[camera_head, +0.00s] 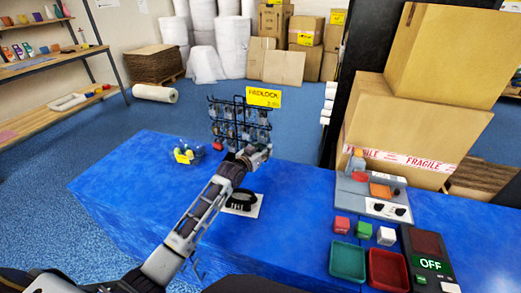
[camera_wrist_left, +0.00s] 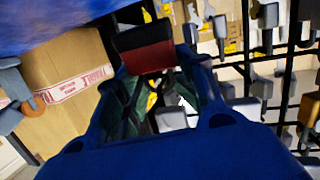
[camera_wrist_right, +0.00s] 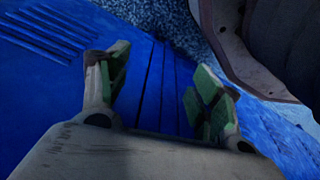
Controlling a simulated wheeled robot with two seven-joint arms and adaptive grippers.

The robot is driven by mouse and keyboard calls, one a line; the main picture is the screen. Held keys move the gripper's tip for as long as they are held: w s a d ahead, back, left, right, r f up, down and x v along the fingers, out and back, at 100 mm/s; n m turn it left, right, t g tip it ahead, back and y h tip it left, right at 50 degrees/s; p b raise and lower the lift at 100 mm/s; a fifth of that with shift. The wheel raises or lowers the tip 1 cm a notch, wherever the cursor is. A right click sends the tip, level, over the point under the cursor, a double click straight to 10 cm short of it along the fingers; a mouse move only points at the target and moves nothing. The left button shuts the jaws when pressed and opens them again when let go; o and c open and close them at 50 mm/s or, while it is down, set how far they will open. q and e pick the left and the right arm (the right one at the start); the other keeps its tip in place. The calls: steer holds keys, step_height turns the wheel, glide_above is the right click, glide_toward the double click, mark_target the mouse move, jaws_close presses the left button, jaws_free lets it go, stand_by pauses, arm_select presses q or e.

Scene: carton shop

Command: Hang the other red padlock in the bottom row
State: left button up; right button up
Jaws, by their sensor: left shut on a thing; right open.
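The black wire rack (camera_head: 238,112) stands at the back of the blue counter under a yellow "PADLOCK" sign (camera_head: 264,97), with several padlocks hanging in rows. My left gripper (camera_head: 255,155) is up against the rack's lower right part. In the left wrist view its fingers (camera_wrist_left: 165,85) are shut on a red padlock (camera_wrist_left: 147,57), with rack bars and grey padlocks (camera_wrist_left: 265,20) close by on the right. Another red item (camera_head: 218,146) shows low at the rack's left in the head view. My right gripper (camera_wrist_right: 155,90) is open and empty beside the blue counter.
A clear bowl with yellow items (camera_head: 186,153) stands left of the rack. Cubes (camera_head: 342,225), green (camera_head: 348,260) and red trays (camera_head: 387,268) and an "OFF" device (camera_head: 430,262) are at right. The counter's left is clear.

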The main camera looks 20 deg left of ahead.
arm_select(q)
steer(key=shift+w, duration=0.1)
stand_by(0.3)
steer(key=o, duration=1.4)
steer(key=shift+a+f, duration=0.1)
steer(key=shift+o, duration=0.2)
steer(key=v, duration=1.2)
